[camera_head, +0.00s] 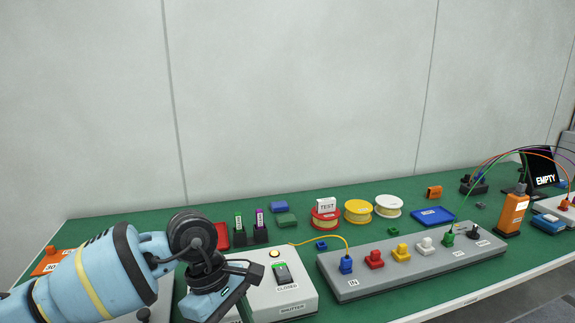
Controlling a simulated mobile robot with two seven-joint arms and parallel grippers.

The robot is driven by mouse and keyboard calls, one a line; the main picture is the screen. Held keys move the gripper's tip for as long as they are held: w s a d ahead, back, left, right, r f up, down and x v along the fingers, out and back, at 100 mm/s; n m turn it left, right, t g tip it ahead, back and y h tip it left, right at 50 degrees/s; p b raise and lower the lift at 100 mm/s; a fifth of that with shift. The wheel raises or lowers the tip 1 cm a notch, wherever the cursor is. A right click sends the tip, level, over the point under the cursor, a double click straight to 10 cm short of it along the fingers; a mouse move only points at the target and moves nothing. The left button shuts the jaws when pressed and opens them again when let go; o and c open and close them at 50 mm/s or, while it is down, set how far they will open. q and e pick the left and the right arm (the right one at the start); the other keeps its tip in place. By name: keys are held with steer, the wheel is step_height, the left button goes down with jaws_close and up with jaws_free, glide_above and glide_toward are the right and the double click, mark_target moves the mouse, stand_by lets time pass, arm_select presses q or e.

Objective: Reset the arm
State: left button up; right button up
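My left arm (95,275) comes in from the left, light blue with yellow bands and a black wrist joint. My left gripper (250,271) is at its end, low over the left part of the green bench, in front of the left edge of the grey shutter box (289,295). Its dark fingers overlap in this view, so I cannot tell whether they are open or shut. Nothing held shows clearly. My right arm and gripper are out of view.
The bench (375,238) holds a long grey panel (400,268) with colored connectors, wire spools (358,211), a blue tray (433,216), an orange device (510,214) and a black screen (541,172). A yellow cable (318,239) runs to the blue connector. A pale wall stands behind.

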arm_select(q)
steer(key=s+d+r+n+g+h+p, duration=0.2)
steer(key=s+d+r+n+g+h, duration=0.1)
steer(key=s+d+n+h, duration=1.05)
steer(key=w+a+f+n+t+y+p, duration=0.15)
steer(key=a+f+n+t+y, duration=0.35)
steer(key=n+t, duration=0.85)
steer(key=a+f+n+t+y+p, duration=0.25)
steer(key=a+f+n+t, duration=0.5)
steer(key=n, duration=1.15)
steer(key=s+a+f+n+g+y, duration=0.3)
steer(key=s+a+f+n, duration=0.2)
steer(key=s, duration=0.5)
steer(key=s+a+f+n+g+y, duration=0.4)
steer(key=s+a+f+n, duration=0.2)
steer(key=s+f, duration=0.4)
steer(key=shift+s+a+f+n+p, duration=0.15)
steer(key=shift+a+f+n+p, duration=0.15)
steer(key=shift+a, duration=0.2)
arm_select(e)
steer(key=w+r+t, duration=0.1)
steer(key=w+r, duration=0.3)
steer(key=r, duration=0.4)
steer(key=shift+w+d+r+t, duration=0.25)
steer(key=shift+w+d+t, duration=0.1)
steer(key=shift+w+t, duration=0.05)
